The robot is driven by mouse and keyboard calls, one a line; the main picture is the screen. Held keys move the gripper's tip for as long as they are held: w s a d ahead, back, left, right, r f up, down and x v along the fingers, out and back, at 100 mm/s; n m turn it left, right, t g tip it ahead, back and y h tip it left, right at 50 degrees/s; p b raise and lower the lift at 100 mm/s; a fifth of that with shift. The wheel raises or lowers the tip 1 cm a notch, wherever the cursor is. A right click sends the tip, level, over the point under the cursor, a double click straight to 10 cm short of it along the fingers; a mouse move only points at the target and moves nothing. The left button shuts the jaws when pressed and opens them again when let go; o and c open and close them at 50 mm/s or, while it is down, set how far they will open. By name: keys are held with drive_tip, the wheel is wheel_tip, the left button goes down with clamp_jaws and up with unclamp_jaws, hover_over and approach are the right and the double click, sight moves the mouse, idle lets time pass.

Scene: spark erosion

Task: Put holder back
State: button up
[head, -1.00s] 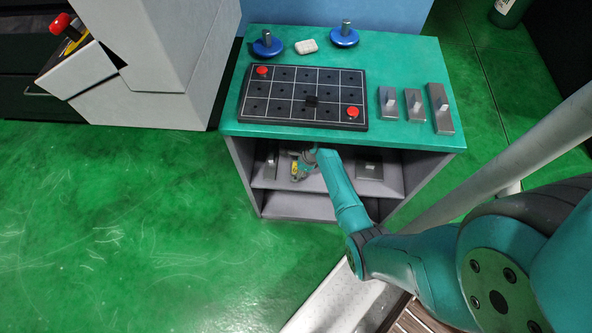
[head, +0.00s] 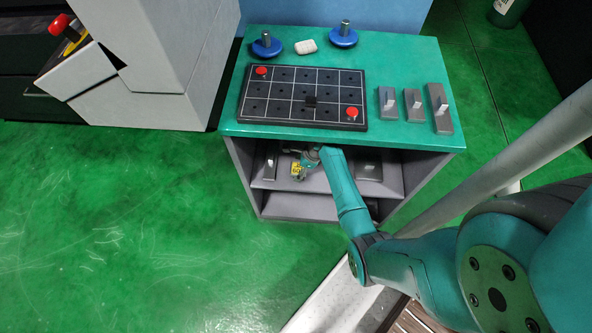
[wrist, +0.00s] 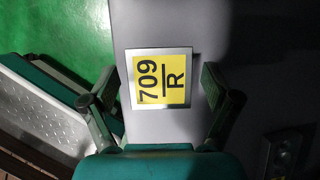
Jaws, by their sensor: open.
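A holder with a yellow label reading 709 R in a metal frame (wrist: 160,80) stands on the grey shelf inside the cabinet. In the head view its yellow label (head: 296,169) shows small, partly covered by my gripper. My gripper (wrist: 160,92) is open, with one finger on each side of the labelled holder in the wrist view. I cannot tell whether the fingers touch it. In the head view my gripper (head: 303,163) reaches into the cabinet under the green top.
Grey holders (head: 414,105) stand on the green top (head: 400,60) at the right, beside a black gridded board (head: 290,100) with red knobs. Blue-based posts (head: 344,38) stand behind. Another grey piece (head: 369,170) lies on the shelf at right. The cabinet top overhangs my arm.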

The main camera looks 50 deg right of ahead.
sight(298, 168)
drive_tip(key=shift+v, duration=2.25)
drive_tip(key=s+a, duration=0.1)
drive_tip(key=s+a+f+n, duration=0.1)
drive_tip(key=a, duration=0.1)
drive_tip(key=s+a+f+n+h, duration=0.1)
drive_tip(key=shift+a+f+t, duration=0.1)
drive_tip(key=shift+a+t, duration=0.2)
drive_tip(key=shift+t, duration=0.1)
drive_tip(key=s+a+r+n+t+h, duration=0.3)
drive_tip(key=s+a+r+n+t, duration=0.15)
drive_tip(key=s+a+n, duration=0.85)
drive_tip(key=s+a+r+n+t, duration=0.1)
drive_tip(key=s+r+n, duration=0.3)
drive_tip(key=r, duration=0.6)
drive_tip(key=s+a+r+n+t, duration=0.2)
drive_tip(key=s+r+n, duration=0.3)
drive_tip(key=r, duration=0.5)
drive_tip(key=s+a+r+n+t+y, duration=0.1)
drive_tip(key=s+a+r+n+t, duration=0.1)
drive_tip(key=s+r, duration=0.4)
wheel_tip(298, 168, up, 4)
drive_tip(key=shift+r+n+t, duration=0.2)
drive_tip(key=shift+n+t, duration=0.45)
drive_tip(key=shift+n, duration=0.55)
